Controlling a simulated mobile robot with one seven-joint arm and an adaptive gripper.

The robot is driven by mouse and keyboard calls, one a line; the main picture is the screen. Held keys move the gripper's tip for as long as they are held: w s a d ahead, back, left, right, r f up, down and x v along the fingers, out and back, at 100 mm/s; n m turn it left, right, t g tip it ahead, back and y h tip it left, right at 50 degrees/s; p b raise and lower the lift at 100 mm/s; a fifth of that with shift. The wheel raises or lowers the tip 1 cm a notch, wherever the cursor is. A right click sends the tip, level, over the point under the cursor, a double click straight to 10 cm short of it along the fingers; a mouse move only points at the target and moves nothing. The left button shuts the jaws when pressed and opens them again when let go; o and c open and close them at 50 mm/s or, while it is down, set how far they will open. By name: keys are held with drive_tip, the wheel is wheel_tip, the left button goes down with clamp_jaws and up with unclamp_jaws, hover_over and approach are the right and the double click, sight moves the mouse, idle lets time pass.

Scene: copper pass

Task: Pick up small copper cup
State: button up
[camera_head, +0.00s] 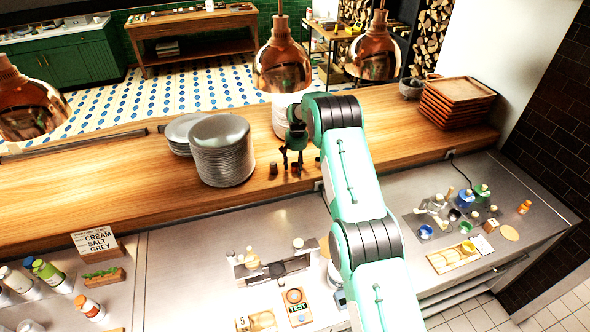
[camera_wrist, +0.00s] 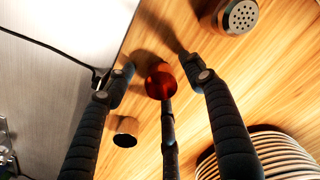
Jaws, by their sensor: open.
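A small round copper cup (camera_wrist: 160,82) with a reddish shine stands on the wooden counter, near the middle of the wrist view. My gripper (camera_wrist: 157,76) is open and empty, with its dark fingers spread around the cup. One finger is to the left, one to the right, and one comes up from below and overlaps the cup's near edge. I cannot tell whether it touches. In the head view, my gripper (camera_head: 291,158) points down at the counter. The cup is small and partly hidden behind the fingers there.
A second brownish cup (camera_wrist: 125,131) stands close by at lower left. A shaker with a perforated top (camera_wrist: 240,17) is at upper right. A stack of plates (camera_head: 222,152) stands left of my gripper. Copper lamps (camera_head: 282,68) hang near my arm. The wooden counter (camera_head: 90,190) is clear farther left.

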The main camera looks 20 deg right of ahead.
drive_tip(key=c, duration=1.1)
drive_tip(key=shift+r, duration=0.1)
drive_tip(key=shift+c, duration=0.3)
drive_tip(key=shift+r+b, duration=0.3)
drive_tip(key=shift+r, duration=0.55)
drive_tip(key=shift+s+r, duration=0.4)
drive_tip(key=shift+r, duration=0.45)
drive_tip(key=s+a+r+b, duration=0.1)
drive_tip(key=s+b, duration=0.1)
drive_tip(key=s, duration=1.3)
drive_tip(key=shift+a+r+b, duration=0.25)
drive_tip(key=shift+a+b, duration=0.1)
drive_tip(key=shift+b, duration=0.05)
